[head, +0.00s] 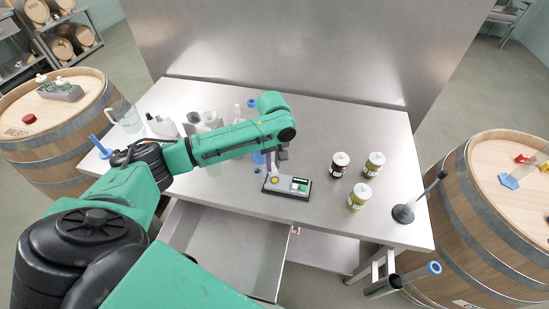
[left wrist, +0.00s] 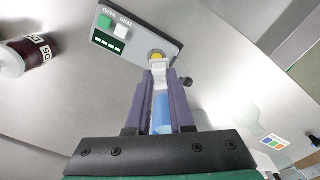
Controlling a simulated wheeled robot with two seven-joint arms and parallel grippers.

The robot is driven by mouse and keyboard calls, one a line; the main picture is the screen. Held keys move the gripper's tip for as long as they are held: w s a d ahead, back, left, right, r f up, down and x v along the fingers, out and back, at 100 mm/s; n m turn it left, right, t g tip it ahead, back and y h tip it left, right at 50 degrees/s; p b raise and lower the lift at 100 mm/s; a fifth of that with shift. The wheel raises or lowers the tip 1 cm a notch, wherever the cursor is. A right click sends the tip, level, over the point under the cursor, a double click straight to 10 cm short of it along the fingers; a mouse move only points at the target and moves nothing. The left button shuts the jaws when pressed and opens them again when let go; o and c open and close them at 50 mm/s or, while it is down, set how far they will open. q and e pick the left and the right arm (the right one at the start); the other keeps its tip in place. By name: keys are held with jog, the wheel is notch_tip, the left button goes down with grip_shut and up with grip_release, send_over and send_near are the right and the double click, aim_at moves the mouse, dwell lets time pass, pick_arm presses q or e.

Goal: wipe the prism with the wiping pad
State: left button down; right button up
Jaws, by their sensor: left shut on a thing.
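The grey instrument (head: 290,187) with green and white buttons lies on the steel table. The prism (head: 274,180) shows as a yellow round spot at its left end, and it shows again in the left wrist view (left wrist: 156,55). My left gripper (head: 272,160) is shut on a small piece with a white end (left wrist: 160,74), apparently the wiping pad; blue shows between the fingers. The white end is right beside the prism and partly overlaps its edge in the left wrist view. I cannot tell whether they touch.
Several jars stand right of the instrument, one dark (head: 340,165). A dark stand with a rod (head: 403,213) is at the table's right. Bottles (head: 205,120) and a jug (head: 125,115) stand on the left. A drawer (head: 225,245) is open at the front. Barrels flank the table.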

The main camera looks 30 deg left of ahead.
aim_at(275, 173)
pick_arm(q)
jog(key=shift+d, duration=0.15)
jog(key=shift+w+f, duration=0.1)
jog(key=shift+f, duration=0.15)
jog(key=shift+w+f, duration=0.3)
jog(key=shift+f, duration=0.9)
jog(key=shift+s+f+b, duration=0.2)
jog(key=shift+f+b, duration=0.1)
jog(key=shift+f, duration=0.25)
jog(key=shift+w, duration=0.1)
pick_arm(e)
jog(key=shift+w+d+f, duration=0.25)
jog(key=shift+w+d, duration=0.3)
jog(key=shift+w, duration=0.2)
pick_arm(q)
jog(key=shift+f, duration=0.6)
pick_arm(e)
jog(key=shift+f, duration=0.15)
